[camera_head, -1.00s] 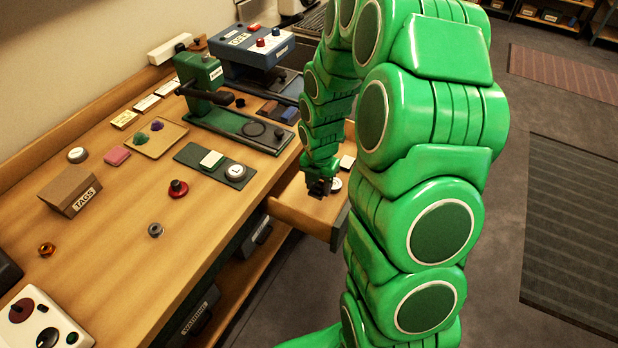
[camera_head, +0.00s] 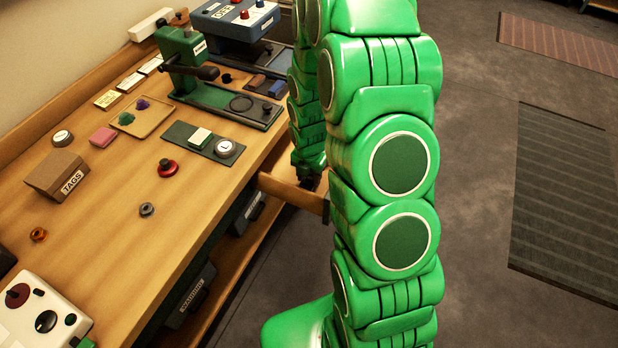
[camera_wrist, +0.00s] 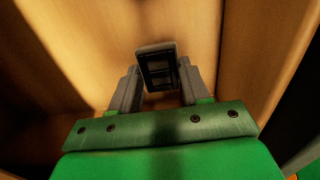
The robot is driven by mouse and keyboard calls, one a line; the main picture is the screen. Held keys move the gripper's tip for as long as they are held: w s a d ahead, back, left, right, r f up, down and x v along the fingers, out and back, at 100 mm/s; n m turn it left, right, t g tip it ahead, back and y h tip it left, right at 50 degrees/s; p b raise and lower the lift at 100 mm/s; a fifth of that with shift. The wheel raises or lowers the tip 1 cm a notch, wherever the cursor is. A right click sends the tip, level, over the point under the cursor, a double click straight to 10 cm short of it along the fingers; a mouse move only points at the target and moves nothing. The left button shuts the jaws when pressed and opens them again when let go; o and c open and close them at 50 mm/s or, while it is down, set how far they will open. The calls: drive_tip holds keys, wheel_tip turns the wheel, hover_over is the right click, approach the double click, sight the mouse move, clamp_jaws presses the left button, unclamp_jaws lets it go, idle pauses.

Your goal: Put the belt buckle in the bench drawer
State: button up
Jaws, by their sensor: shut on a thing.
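The belt buckle (camera_wrist: 157,68) is a dark rectangular frame with openings, seen in the wrist view between my fingertips. My gripper (camera_wrist: 158,82) is shut on it, a finger at each side. Wooden surfaces of the open bench drawer (camera_wrist: 110,40) surround it in the wrist view; I cannot tell whether the buckle touches the drawer floor. In the head view the drawer (camera_head: 290,193) sticks out from the bench's right side, and my arm hides most of its inside. My gripper (camera_head: 309,183) shows there only as a dark bit at the drawer, with the buckle hidden.
The bench top (camera_head: 110,240) holds a tags box (camera_head: 58,174), a red knob (camera_head: 167,168), a metal ring (camera_head: 147,210), a green mat (camera_head: 203,142) and a green press (camera_head: 185,60). Bins (camera_head: 190,295) sit below. Open floor (camera_head: 470,200) lies to the right.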

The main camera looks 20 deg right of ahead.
sight(309, 179)
drive_tip(key=shift+f, duration=0.5)
drive_tip(key=shift+f, duration=0.1)
drive_tip(key=o, duration=1)
drive_tip(key=shift+o, duration=0.2)
drive_tip(key=s+a+r+m, duration=0.1)
drive_tip(key=s+r+m, duration=0.2)
drive_tip(key=r, duration=0.7)
drive_tip(key=s+r+m, duration=0.3)
drive_tip(key=r+m, duration=0.1)
drive_tip(key=r, duration=0.7)
drive_tip(key=s+a+r+m, duration=0.1)
drive_tip(key=s+r+m, duration=0.3)
drive_tip(key=s+m, duration=0.2)
drive_tip(key=s+a+r+m+g, duration=0.1)
drive_tip(key=s+r+m, duration=0.4)
drive_tip(key=s, duration=0.5)
drive_tip(key=s+a+r+m, duration=0.2)
drive_tip(key=s+r+m, duration=0.2)
drive_tip(key=s+m, duration=0.5)
drive_tip(key=shift+r+g, duration=0.35)
drive_tip(key=shift+g, duration=0.05)
